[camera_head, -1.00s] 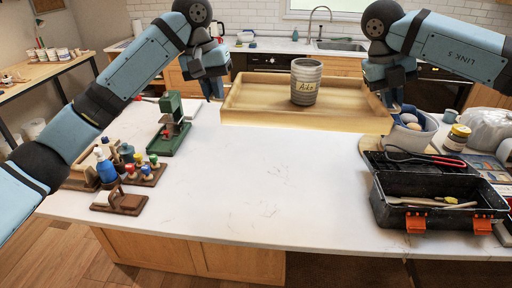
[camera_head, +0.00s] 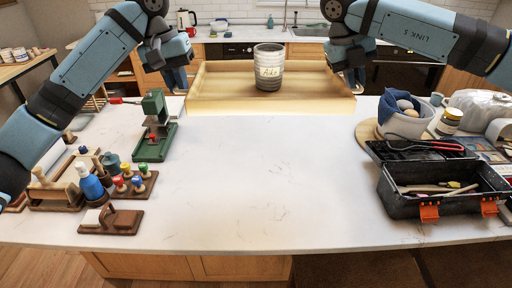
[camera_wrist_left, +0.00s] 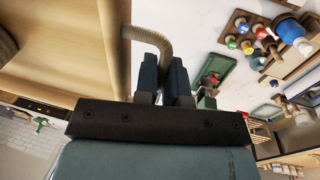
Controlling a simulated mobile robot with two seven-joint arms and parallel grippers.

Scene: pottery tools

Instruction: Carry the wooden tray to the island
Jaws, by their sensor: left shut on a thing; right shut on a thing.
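The wooden tray (camera_head: 215,103) is held level between my two grippers at the far side of the island (camera_head: 250,180), a white countertop. Its front edge overlaps the far part of the top; I cannot tell whether it touches. A grey cup (camera_head: 268,70) with a name label stands upright in the tray. My left gripper (camera_head: 181,80) is at the tray's left end. In the left wrist view its fingers (camera_wrist_left: 163,75) are shut on a rope-like handle (camera_wrist_left: 150,35) beside the tray wall (camera_wrist_left: 112,50). My right gripper (camera_head: 352,78) is shut at the right end; its grip is hidden.
The island's middle is clear.

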